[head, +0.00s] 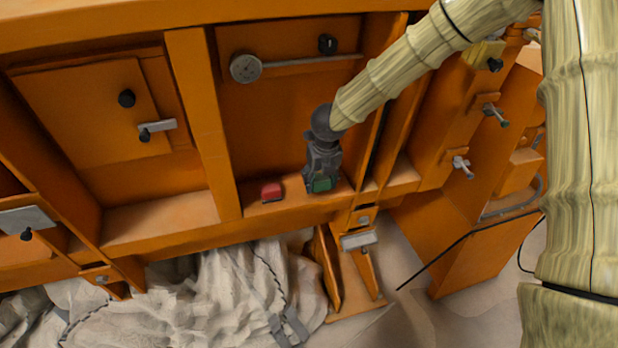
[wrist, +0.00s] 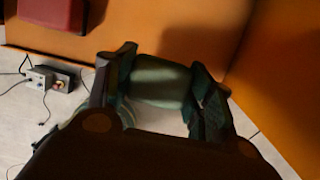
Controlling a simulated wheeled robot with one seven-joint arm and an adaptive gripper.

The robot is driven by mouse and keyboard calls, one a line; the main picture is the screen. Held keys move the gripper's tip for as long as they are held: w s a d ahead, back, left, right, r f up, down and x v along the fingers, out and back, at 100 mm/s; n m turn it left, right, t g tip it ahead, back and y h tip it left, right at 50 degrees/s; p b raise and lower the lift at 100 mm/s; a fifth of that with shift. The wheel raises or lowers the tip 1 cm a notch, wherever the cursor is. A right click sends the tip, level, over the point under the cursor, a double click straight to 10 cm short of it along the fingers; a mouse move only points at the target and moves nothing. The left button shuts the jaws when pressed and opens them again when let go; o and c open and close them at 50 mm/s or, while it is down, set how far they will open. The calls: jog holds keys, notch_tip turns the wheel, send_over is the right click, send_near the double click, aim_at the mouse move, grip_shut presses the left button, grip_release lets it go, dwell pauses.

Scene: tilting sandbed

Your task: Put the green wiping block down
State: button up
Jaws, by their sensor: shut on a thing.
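My gripper (head: 322,174) points down at the orange ledge (head: 365,194) in the head view. It is shut on the green wiping block (head: 321,185), whose lower part shows between the fingers. In the wrist view the green block (wrist: 160,84) sits between the two fingertips of my gripper (wrist: 162,76), one on each side. The block is at or just above the ledge; I cannot tell whether it touches. The fingers hide its ends.
A red block (head: 271,191) lies on the ledge left of my gripper; it also shows in the wrist view (wrist: 48,12). An upright orange post (head: 202,120) stands further left. A gauge with a rod (head: 246,68) is on the panel behind. Pale crumpled sheeting (head: 240,290) lies below the ledge.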

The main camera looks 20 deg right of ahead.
jog(key=w, duration=0.1)
jog(key=w+a, duration=0.1)
jog(key=w, duration=0.1)
jog(key=shift+w+a+f+p, duration=0.2)
jog(key=shift+a+p, duration=0.05)
jog(key=shift+p, duration=0.15)
jog(key=shift+w+a, duration=0.2)
jog(key=shift+w, duration=0.25)
jog(key=shift+s+f+p, duration=0.1)
jog(key=shift+f+p, duration=0.65)
jog(key=shift+f, duration=1)
jog(key=shift+f, duration=0.2)
jog(key=o, duration=0.8)
jog(key=shift+o, duration=0.2)
jog(key=shift+r, duration=0.1)
jog(key=b+v, duration=0.2)
jog(key=v, duration=1)
jog(key=shift+r, duration=0.1)
